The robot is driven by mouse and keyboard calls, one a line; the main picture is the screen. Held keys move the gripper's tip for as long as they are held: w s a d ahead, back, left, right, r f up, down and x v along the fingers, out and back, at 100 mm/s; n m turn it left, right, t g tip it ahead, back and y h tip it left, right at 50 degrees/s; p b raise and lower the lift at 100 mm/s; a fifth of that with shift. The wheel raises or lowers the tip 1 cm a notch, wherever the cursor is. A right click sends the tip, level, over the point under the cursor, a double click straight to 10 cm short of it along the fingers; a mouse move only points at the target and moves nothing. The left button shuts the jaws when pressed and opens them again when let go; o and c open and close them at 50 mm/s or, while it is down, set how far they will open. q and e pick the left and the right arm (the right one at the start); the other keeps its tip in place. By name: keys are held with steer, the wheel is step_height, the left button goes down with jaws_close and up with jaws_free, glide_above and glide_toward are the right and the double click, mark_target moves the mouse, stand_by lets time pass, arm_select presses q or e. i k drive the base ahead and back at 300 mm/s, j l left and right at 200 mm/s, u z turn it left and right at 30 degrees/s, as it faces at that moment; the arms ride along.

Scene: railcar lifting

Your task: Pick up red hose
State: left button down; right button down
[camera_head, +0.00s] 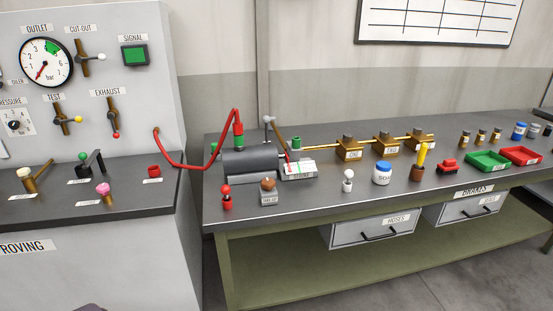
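The red hose (188,167) runs from the side of the grey panel cabinet, sags in the gap before the bench, then rises and bends over. Its far end meets a green fitting (239,142) on top of a dark grey cylinder (250,162) on the bench. A thin red line also shows just right of the cylinder; I cannot tell whether it belongs to the hose. Neither of my grippers is in view.
A pressure gauge (46,62) and several levers are on the cabinet. The bench (330,205) holds brass valve blocks (349,150), a white and blue jar (381,173), a red-knobbed part (227,197), and green (487,161) and red (521,156) trays. Drawers (372,229) hang below.

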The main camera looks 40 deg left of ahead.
mark_target(237, 127)
steer(key=u, duration=1.5)
steer(key=i+l+u, duration=0.05)
